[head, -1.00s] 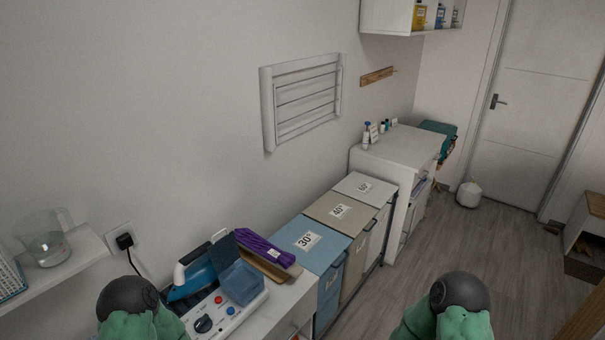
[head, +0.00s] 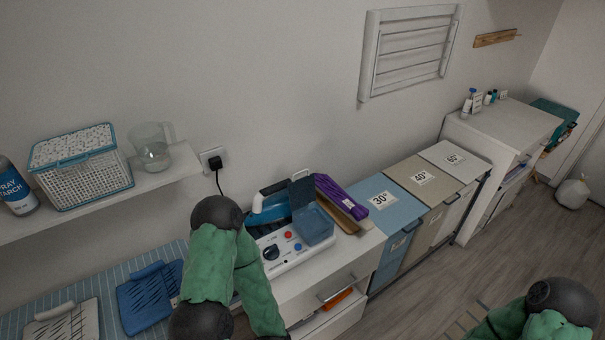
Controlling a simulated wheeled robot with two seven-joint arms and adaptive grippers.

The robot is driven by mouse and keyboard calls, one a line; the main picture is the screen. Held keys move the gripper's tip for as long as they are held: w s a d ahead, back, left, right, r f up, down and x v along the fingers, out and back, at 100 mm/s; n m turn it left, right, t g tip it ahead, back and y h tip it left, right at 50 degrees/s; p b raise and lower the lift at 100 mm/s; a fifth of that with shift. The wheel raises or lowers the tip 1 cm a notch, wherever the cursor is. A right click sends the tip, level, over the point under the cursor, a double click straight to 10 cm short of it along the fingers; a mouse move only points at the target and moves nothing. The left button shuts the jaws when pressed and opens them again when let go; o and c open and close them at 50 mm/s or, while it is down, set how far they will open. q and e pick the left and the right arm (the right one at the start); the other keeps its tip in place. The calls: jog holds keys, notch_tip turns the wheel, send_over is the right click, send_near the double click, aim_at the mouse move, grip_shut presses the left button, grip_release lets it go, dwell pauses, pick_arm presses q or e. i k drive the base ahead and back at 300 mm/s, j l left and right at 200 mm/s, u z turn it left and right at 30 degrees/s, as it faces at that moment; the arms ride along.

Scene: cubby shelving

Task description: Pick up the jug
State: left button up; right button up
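The jug (head: 153,150) is clear, with a handle on its right side and what looks like a little liquid at the bottom. It stands upright on the right part of the white wall shelf (head: 170,181), beside a white basket. My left arm, in a green sleeve, is raised at the lower middle, below and to the right of the jug. My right arm is at the lower right corner, far from the jug. Neither gripper's fingers show in the head view.
A white basket with blue trim (head: 82,172) and a spray starch bottle (head: 16,188) share the shelf. A socket with a black plug (head: 214,162) is right of it. Below are a blue iron on its station (head: 274,203) and a striped ironing surface (head: 64,290).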

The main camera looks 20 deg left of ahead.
aim_at(149, 142)
jog(key=u, duration=1.65)
